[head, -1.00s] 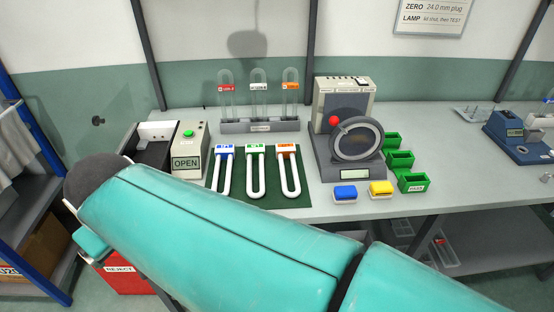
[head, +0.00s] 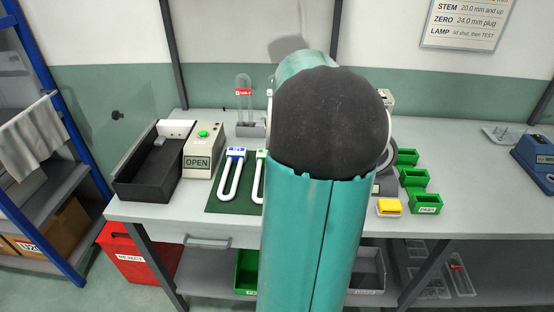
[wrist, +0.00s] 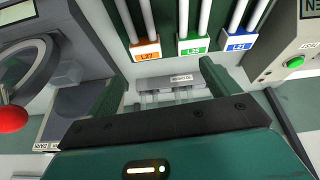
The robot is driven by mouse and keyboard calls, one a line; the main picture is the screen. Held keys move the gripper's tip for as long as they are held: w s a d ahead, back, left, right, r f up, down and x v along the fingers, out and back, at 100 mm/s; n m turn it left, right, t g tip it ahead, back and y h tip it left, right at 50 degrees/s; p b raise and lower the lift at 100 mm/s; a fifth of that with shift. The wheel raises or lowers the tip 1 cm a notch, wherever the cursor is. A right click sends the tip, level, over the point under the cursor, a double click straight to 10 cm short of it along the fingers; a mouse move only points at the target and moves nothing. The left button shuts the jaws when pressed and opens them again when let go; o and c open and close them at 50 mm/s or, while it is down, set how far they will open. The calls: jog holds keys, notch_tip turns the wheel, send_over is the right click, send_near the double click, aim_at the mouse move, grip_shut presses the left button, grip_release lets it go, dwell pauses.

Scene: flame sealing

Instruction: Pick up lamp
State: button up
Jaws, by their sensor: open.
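Three U-shaped white lamps lie on the dark green mat (head: 222,200). In the head view the blue-based lamp (head: 232,178) shows whole and the green-based lamp (head: 258,178) partly; my arm hides the orange-based one. In the wrist view the orange-based lamp (wrist: 145,48), green-based lamp (wrist: 193,45) and blue-based lamp (wrist: 240,40) show at the top, tubes running out of frame. My gripper (wrist: 162,72) is open, with nothing seen between its fingers. The lamp bases appear just beyond the fingertips. In the head view my gripper is hidden behind my arm.
An upright tube rack (wrist: 170,82) stands behind the mat. A tester marked OPEN (head: 198,155) and a black box (head: 150,170) are at left. A round gauge (wrist: 30,70) with a red knob (wrist: 12,119) is beside the mat. Green bins (head: 414,178) and a yellow block (head: 389,207) are right.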

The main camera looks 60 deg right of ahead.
jog(key=shift+m, duration=0.4)
jog(key=d+f, duration=0.2)
jog(key=s+d+f, duration=0.1)
jog(key=d+f, duration=0.1)
jog(key=f, duration=0.1)
jog(key=d+f, duration=0.1)
jog(key=f, duration=0.2)
jog(key=shift+s+d+f, duration=0.15)
jog(key=shift+d, duration=0.25)
jog(key=x, duration=0.5)
jog(key=shift+f, duration=0.4)
jog(key=c, duration=1)
jog(key=shift+c, duration=0.8)
jog(key=shift+r, duration=0.15)
